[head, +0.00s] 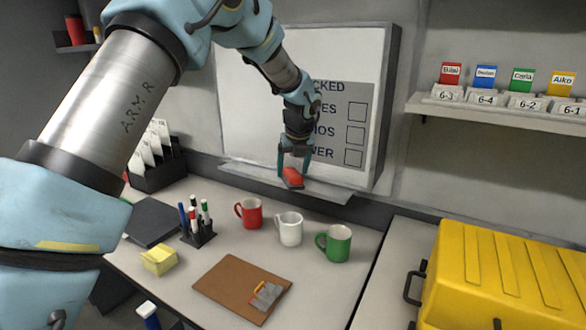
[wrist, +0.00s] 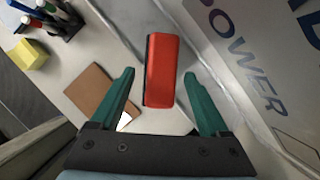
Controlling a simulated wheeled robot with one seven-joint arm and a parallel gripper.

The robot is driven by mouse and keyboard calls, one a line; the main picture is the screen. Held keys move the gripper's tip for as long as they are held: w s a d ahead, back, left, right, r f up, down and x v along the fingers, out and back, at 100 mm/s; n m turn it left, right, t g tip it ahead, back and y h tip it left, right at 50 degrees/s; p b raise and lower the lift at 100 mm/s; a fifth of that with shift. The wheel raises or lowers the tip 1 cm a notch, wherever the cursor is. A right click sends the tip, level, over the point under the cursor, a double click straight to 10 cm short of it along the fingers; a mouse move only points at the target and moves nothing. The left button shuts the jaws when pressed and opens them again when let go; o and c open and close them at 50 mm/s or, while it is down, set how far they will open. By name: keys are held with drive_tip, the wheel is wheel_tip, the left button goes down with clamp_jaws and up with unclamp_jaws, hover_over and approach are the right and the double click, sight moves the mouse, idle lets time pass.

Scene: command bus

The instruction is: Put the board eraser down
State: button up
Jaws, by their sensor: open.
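The board eraser (head: 292,178) is a red block with a dark side. In the head view it is at the ledge (head: 325,190) below the whiteboard (head: 240,100). In the wrist view the eraser (wrist: 163,68) lies ahead of and between my two green fingers, with a gap on each side. My gripper (head: 294,170) is open and points down at the eraser from above. It also shows in the wrist view (wrist: 160,88). Whether the eraser's underside touches the ledge is hard to tell.
Red (head: 249,213), white (head: 289,229) and green (head: 335,243) mugs stand on the desk below the ledge. A pen holder (head: 199,238), a yellow block (head: 159,260) and a brown clipboard (head: 225,283) lie nearer. A yellow case (head: 500,275) fills the right side.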

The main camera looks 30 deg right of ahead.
drive_tip(key=shift+r, duration=0.1)
drive_tip(key=shift+r, duration=0.25)
drive_tip(key=b+v, duration=0.3)
drive_tip(key=v, duration=0.9)
drive_tip(key=w+a+f+n+g+y, duration=0.15)
drive_tip(key=a+f+n, duration=0.25)
drive_tip(key=a+n, duration=0.7)
drive_tip(key=w+a+f+n, duration=0.2)
drive_tip(key=a+f+n, duration=0.35)
drive_tip(key=a, duration=1.05)
drive_tip(key=s+a+f+n, duration=0.2)
drive_tip(key=s+a+n, duration=0.4)
drive_tip(key=a+n, duration=0.4)
drive_tip(key=s+a+f+n+g, duration=0.1)
drive_tip(key=s+a+f+n, duration=0.1)
drive_tip(key=s+a+n, duration=0.4)
drive_tip(key=a+n, duration=0.3)
drive_tip(key=n, duration=0.2)
drive_tip(key=shift+s+a+f+n, duration=0.25)
drive_tip(key=shift+a+f+n, duration=0.1)
drive_tip(key=shift+a+f, duration=0.05)
